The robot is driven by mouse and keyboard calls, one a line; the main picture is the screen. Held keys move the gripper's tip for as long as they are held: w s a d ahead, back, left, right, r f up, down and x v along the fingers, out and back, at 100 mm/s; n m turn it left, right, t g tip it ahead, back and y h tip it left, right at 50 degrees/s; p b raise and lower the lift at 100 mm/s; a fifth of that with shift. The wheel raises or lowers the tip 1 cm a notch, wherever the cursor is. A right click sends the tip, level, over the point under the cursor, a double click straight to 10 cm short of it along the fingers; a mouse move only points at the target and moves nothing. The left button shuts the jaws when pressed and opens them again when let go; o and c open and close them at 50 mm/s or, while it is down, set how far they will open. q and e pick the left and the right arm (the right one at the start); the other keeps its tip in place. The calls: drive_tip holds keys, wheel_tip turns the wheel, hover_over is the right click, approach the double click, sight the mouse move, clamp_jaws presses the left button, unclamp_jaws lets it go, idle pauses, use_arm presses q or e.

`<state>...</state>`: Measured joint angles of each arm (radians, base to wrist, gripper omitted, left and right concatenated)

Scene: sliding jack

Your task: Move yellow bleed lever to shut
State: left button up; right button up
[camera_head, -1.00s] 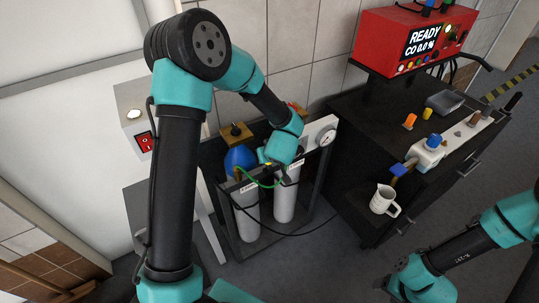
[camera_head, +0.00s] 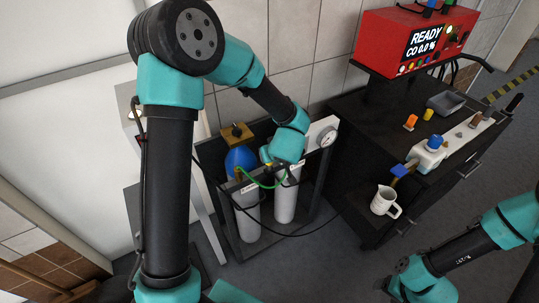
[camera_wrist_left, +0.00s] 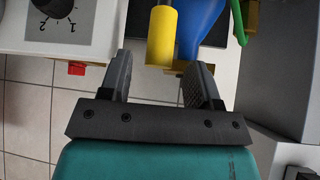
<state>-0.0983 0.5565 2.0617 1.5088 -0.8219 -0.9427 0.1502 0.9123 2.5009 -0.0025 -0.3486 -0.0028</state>
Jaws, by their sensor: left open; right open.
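The yellow lever (camera_wrist_left: 162,38) shows in the left wrist view as a yellow cylinder. It lies between the lines of my left gripper's two fingers, at or just beyond their tips. My left gripper (camera_wrist_left: 159,72) is open, and I see no firm contact with the lever. A blue rounded body (camera_wrist_left: 199,28) is right beside the lever. My right gripper (camera_head: 392,286) is at the lower right of the head view, away from the cylinders.
Two white cylinders (camera_head: 285,204) stand in a dark frame, with a green hose (camera_head: 262,184) near my left wrist. A gauge (camera_head: 327,139) is to their right. A dark cart (camera_head: 360,125) carries a red READY monitor (camera_head: 418,42) and a white jug (camera_head: 384,200).

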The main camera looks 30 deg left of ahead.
use_arm(q)
drive_tip(key=v, duration=1.2)
drive_tip(key=shift+r, duration=0.25)
drive_tip(key=shift+s+d+f, duration=0.1)
drive_tip(key=shift+f, duration=0.05)
drive_tip(key=a+f+m+t+h, duration=0.1)
drive_tip(key=a+f+m+h, duration=0.25)
drive_tip(key=f, duration=1.35)
drive_tip(key=s+d+f+m+g+h, duration=0.2)
drive_tip(key=s+f+m+g+h, duration=0.2)
drive_tip(key=s+f, duration=0.9)
wheel_tip(320, 180, down, 2)
drive_tip(key=shift+f+g+h, duration=0.15)
drive_tip(key=shift+g+h, duration=0.75)
drive_tip(key=shift+h, duration=0.05)
drive_tip(key=shift+d, duration=0.1)
